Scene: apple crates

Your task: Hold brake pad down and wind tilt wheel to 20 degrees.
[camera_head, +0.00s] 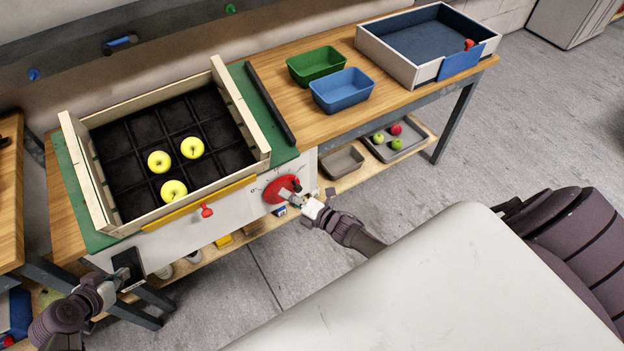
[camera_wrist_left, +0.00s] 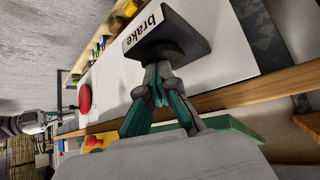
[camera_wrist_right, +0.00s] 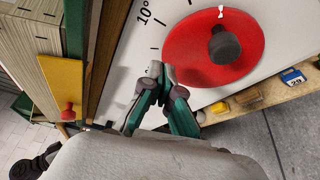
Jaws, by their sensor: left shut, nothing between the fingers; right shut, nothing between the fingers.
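The black brake pad (camera_head: 128,262) is on the left of the white front panel. In the left wrist view the pad (camera_wrist_left: 172,40) bears a "brake" label. My left gripper (camera_head: 116,284) is shut and empty, its tips at the pad's face, seemingly touching it. The red tilt wheel (camera_head: 277,190) is on the panel's right. In the right wrist view the wheel (camera_wrist_right: 195,72) has a dark knob (camera_wrist_right: 225,45) and a small white mark near its rim; "10°" is printed beside it. My right gripper (camera_wrist_right: 160,72) is shut and empty at the wheel's rim, apart from the knob.
A wooden crate (camera_head: 83,178) with three yellow apples lies on the green tilt table (camera_head: 270,115). Green (camera_head: 316,64) and blue (camera_head: 342,90) bins and a blue-lined box (camera_head: 388,52) stand to the right. A lower shelf holds a tray (camera_head: 420,140) of apples.

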